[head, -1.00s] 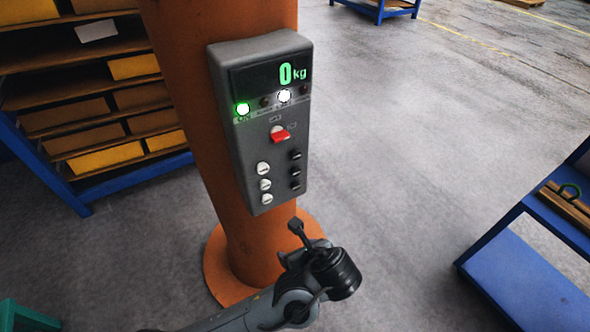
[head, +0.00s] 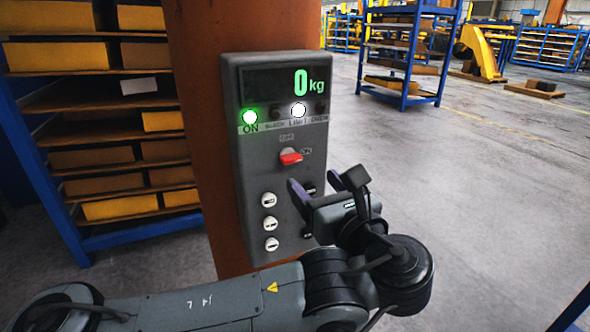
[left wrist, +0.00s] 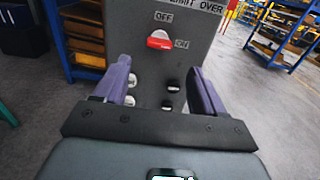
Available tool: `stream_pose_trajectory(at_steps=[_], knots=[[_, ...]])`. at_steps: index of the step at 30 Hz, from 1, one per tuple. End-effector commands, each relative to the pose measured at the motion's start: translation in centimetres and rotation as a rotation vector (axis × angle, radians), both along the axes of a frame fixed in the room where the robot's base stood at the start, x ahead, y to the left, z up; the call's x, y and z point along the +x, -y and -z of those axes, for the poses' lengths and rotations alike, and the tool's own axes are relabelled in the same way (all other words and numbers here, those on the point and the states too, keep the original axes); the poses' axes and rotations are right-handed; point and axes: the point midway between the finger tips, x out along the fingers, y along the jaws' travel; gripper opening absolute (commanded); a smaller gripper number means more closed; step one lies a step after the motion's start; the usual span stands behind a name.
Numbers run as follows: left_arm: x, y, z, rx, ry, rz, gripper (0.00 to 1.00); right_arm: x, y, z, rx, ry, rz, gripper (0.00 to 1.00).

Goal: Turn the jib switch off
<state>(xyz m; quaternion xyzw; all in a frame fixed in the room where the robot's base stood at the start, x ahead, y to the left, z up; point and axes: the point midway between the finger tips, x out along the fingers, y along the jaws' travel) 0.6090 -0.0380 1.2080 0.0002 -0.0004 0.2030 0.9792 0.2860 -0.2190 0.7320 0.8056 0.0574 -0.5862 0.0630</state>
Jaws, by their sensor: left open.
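The grey control box (head: 258,150) is fixed to the orange column. Its red jib switch (head: 290,157) sits in the middle of the panel, its red handle pointing right towards the ON mark. OFF is printed above it, and it also shows in the left wrist view (left wrist: 160,40). The display reads 0 kg, and the ON and LIMIT lamps are lit. My left gripper (head: 322,188) is open and empty, in front of the panel, below and right of the switch. In the left wrist view its purple fingers (left wrist: 158,88) stand apart, with the switch beyond them. My right gripper is not in view.
White buttons (head: 269,224) and black buttons (head: 311,189) sit below the switch, the black ones partly hidden by my gripper. The orange column (head: 205,120) stands behind the box. Blue shelving with yellow bins (head: 120,208) is at left. The floor at right is open.

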Motion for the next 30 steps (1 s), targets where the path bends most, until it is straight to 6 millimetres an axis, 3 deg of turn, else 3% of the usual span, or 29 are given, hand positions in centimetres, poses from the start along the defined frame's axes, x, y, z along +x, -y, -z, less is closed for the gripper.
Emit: stream_pose_trajectory(at_steps=[15, 21, 30], knots=[[7.1, -3.2, 0.1, -0.001, -0.002, -0.002, 0.70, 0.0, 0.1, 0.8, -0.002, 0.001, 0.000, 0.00], [8.3, -3.7, 0.1, -0.001, -0.002, -0.001, 0.70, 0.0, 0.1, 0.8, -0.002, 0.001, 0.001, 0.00], [8.6, -3.8, 0.1, 0.000, -0.001, 0.000, 0.70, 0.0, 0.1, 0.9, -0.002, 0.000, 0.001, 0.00]])
